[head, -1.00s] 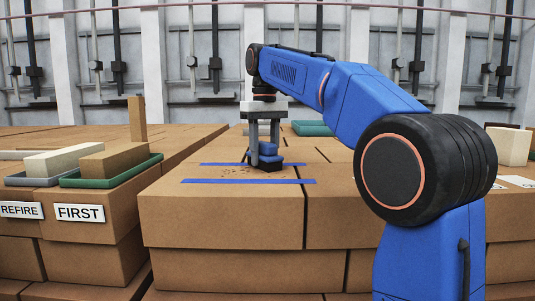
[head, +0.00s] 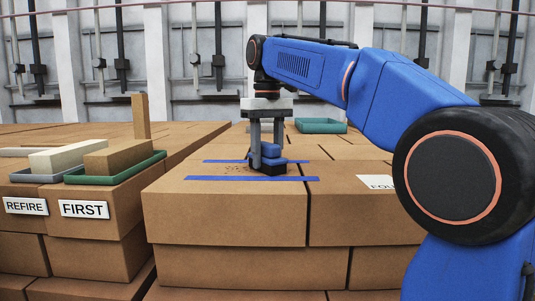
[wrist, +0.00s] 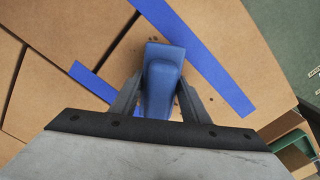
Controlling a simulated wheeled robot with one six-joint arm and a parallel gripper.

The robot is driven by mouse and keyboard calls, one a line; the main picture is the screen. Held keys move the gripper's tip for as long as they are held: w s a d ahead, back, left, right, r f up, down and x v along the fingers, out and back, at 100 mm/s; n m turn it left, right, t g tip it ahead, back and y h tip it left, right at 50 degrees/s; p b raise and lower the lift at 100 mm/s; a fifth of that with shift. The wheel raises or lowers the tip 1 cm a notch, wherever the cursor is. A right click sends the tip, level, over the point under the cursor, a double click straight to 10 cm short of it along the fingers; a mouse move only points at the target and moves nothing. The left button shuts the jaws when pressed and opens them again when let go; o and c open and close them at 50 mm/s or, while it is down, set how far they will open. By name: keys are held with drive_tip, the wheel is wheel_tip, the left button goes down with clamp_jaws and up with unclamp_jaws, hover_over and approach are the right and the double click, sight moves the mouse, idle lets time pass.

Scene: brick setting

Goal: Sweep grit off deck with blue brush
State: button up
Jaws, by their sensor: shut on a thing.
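My gripper (head: 267,143) is shut on the blue brush (head: 272,151) and holds it upright, low over the deck (head: 225,211). In the head view the brush's dark underside is at or very near the deck surface; I cannot tell if it touches. Reddish-brown grit (head: 236,166) lies just left of the brush, between two blue tape strips (head: 252,178). In the wrist view the brush (wrist: 162,80) sits between both fingers, and a few dark specks of grit (wrist: 182,99) show beside it. The brush hides some of the deck.
At left, a green tray (head: 117,176) holds a brown brick (head: 117,156), with a FIRST label (head: 84,209) below. A cream brick (head: 68,157) sits in a grey tray beside it. A brick (head: 140,117) stands upright behind. A teal tray (head: 320,126) lies at the back.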

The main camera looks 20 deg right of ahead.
sight(267, 159)
drive_tip(key=shift+s+a, duration=0.3)
drive_tip(key=shift+s, duration=0.55)
drive_tip(key=shift+s+a, duration=0.25)
drive_tip(key=shift+s, duration=0.6)
drive_tip(key=shift+w+a+f, duration=0.1)
drive_tip(key=shift+w+a, duration=0.1)
drive_tip(key=shift+a, duration=0.35)
drive_tip(key=shift+w+a, duration=0.15)
drive_tip(key=shift+a, duration=0.4)
drive_tip(key=shift+w+d+r, duration=0.1)
drive_tip(key=shift+w+d, duration=0.25)
drive_tip(key=shift+w, duration=0.7)
drive_tip(key=shift+w+d+r, duration=0.1)
drive_tip(key=shift+w+d, duration=0.2)
drive_tip(key=shift+w, duration=0.75)
drive_tip(key=shift+w+d+r, duration=0.1)
drive_tip(key=shift+w+d, duration=0.25)
drive_tip(key=shift+w, duration=0.7)
